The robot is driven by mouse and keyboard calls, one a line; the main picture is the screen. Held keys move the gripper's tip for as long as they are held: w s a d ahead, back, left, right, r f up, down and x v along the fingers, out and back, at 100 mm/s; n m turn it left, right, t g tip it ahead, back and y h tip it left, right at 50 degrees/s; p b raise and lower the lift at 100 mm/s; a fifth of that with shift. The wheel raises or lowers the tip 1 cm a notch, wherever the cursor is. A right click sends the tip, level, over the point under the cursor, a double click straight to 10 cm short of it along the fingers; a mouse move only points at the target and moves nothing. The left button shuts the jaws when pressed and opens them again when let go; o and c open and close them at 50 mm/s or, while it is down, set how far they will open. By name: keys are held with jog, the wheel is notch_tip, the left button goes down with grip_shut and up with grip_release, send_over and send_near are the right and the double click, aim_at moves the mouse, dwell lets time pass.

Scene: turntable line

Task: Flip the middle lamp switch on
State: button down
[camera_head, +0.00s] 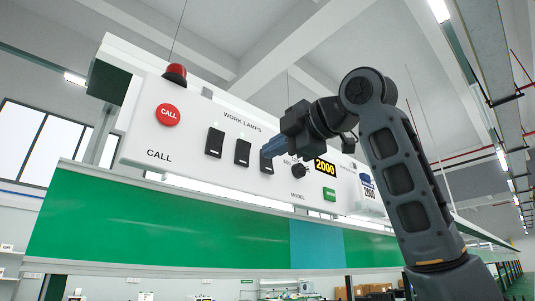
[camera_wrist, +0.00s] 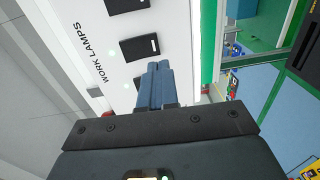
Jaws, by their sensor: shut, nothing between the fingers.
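Three black lamp switches sit in a row on the white panel under the words WORK LAMPS. The middle switch (camera_head: 242,152) is uncovered in the head view, with the left switch (camera_head: 214,142) beside it. My gripper (camera_head: 268,153) is shut and empty, its blue fingers overlapping the right switch (camera_head: 266,167) in that view. In the wrist view, the shut fingertips (camera_wrist: 155,66) lie close to what looks like the middle switch (camera_wrist: 140,46). Another switch (camera_wrist: 112,3) is cut off at the top edge. I cannot tell whether the fingers touch the panel or which way the switch is set.
Left of the switches are a red CALL button (camera_head: 168,115) and a red beacon (camera_head: 175,73). A green board (camera_head: 160,230) runs below the panel.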

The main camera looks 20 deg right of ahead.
jog(key=b+v, duration=0.2)
jog(key=v, duration=0.4)
jog(key=shift+s+f, duration=0.35)
jog(key=shift+f, duration=0.25)
jog(key=shift+d, duration=0.15)
